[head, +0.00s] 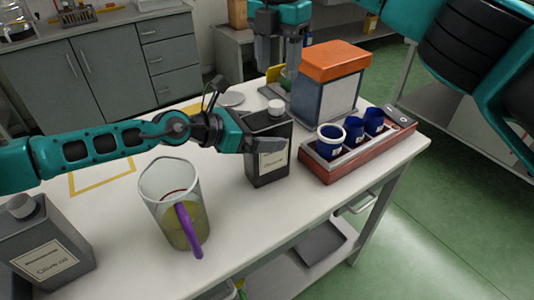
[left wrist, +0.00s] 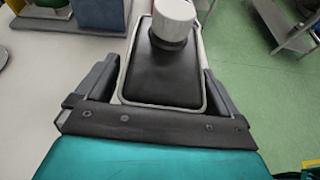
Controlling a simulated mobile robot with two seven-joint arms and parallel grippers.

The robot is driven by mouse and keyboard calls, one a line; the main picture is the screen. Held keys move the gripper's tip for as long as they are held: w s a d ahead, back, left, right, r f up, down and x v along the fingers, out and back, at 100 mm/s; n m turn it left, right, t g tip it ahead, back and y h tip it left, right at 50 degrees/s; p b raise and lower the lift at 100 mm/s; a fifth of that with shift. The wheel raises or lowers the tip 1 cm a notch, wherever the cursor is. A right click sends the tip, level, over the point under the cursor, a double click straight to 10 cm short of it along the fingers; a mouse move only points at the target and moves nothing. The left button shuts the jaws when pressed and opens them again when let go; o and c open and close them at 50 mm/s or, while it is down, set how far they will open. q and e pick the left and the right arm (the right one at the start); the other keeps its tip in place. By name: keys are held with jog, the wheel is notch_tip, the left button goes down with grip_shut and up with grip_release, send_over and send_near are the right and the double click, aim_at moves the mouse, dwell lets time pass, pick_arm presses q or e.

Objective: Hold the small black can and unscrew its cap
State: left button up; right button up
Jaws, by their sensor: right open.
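The small black can (head: 268,165) stands upright on the white table, with a pale label on its front. Its white cap (head: 276,107) sits on top; in the left wrist view the cap (left wrist: 173,20) is on the can's dark top (left wrist: 165,75). My left gripper (head: 268,145) reaches in from the left, with one finger on each side of the can's body, closed against it. My right gripper (head: 278,52) points down, open and empty, above and behind the cap, apart from it.
A clear jug (head: 165,185) with a purple handle stands left of the can. A larger grey can (head: 45,245) is at front left. A red tray (head: 345,170) with blue cups stands right, before an orange-topped box (head: 335,65). A yellow outline (head: 105,182) marks bare table.

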aim_at(276, 103)
pick_arm(q)
jog(key=c, duration=1.6)
grip_shut()
pick_arm(e)
jog(key=shift+m, duration=0.3)
jog(key=m, duration=0.3)
jog(key=shift+m, duration=0.3)
jog(key=shift+f, duration=4)
jog(key=shift+c, duration=0.3)
